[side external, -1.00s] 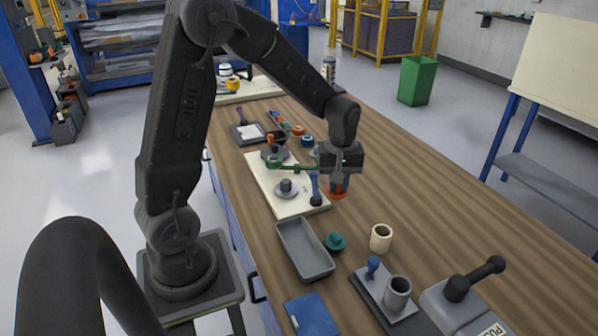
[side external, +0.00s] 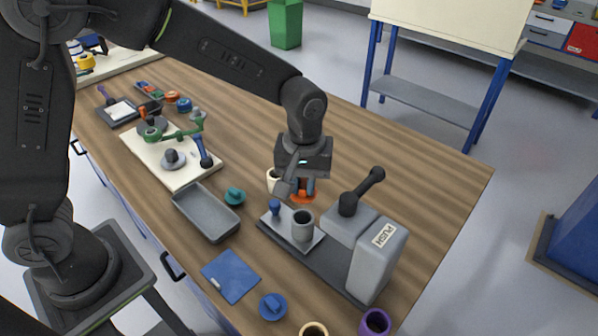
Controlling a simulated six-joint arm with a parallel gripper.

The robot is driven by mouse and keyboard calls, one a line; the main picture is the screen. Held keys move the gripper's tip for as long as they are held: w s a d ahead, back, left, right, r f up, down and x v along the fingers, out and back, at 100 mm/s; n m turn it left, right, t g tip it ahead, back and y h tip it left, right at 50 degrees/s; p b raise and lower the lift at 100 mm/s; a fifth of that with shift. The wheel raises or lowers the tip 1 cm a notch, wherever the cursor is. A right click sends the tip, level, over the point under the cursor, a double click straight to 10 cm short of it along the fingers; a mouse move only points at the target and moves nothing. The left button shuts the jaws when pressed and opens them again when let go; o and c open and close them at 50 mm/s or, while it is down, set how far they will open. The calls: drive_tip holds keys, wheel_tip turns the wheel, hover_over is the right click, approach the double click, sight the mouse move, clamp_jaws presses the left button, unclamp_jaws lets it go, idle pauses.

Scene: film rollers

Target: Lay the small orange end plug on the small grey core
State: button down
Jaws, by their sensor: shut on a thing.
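My gripper (side external: 303,186) is shut on the small orange end plug (side external: 304,197), which shows below the fingers as an orange disc. The small grey core (side external: 303,230) is an upright, open-topped grey cylinder. It stands on the flat plate (side external: 268,222) of the press. The plug appears above the core in the picture, with a gap between them; their exact alignment cannot be told from this angle. The fingers hide part of the plug.
The grey press (side external: 378,258) with its black lever (side external: 362,190) stands close right of the core. A blue knob (side external: 275,208) is left of it, and a cream cup (side external: 272,178) is partly behind my gripper. A grey tray (side external: 206,212) and teal plug (side external: 234,196) lie left.

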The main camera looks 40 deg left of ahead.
drive_tip(key=shift+f, duration=3.25)
drive_tip(key=shift+f, duration=0.1)
drive_tip(key=c, duration=0.5)
unclamp_jaws()
drive_tip(key=shift+r, duration=3.55)
